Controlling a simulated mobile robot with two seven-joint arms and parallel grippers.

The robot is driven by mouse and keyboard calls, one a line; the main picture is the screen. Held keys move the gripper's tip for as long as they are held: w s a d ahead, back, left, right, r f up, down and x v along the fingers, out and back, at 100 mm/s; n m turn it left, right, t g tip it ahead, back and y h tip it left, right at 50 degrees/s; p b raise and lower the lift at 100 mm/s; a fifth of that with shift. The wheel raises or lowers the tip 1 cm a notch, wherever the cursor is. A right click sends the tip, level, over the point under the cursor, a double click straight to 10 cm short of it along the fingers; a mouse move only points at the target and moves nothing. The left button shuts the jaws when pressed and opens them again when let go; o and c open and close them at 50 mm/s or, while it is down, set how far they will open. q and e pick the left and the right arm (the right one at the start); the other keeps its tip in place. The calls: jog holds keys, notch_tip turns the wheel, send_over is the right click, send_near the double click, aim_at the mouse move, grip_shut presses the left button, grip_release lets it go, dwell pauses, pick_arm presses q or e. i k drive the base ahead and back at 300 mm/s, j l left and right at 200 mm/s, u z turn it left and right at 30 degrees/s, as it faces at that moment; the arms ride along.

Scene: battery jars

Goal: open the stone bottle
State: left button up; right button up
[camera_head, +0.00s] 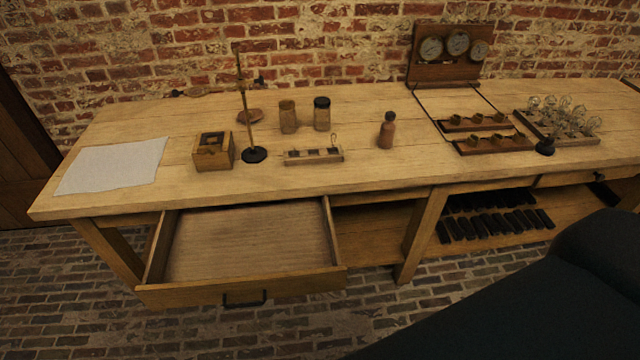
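A small reddish-brown bottle (386,134) stands upright on the wooden workbench, right of the middle, and looks like the stone bottle. A dark stopper or cap (390,116) sits on its neck. Nothing touches the bottle, and there is bare bench around it. Neither of my grippers shows in the head view.
An open, empty drawer (250,245) juts out from the bench front at left. Two jars (322,114), a metal stand (254,154) and a small rack (314,156) stand left of the bottle. Wooden trays (495,144) and glass bulbs stand to the right. A dark shape (540,310) fills the lower right.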

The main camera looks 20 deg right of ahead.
aim_at(388, 129)
jog(key=l+u, duration=0.25)
jog(key=l, duration=0.85)
jog(key=l+u, duration=0.2)
jog(key=l, duration=0.95)
jog(key=l+u, duration=0.25)
jog(key=l, duration=0.9)
jog(key=k, duration=0.05)
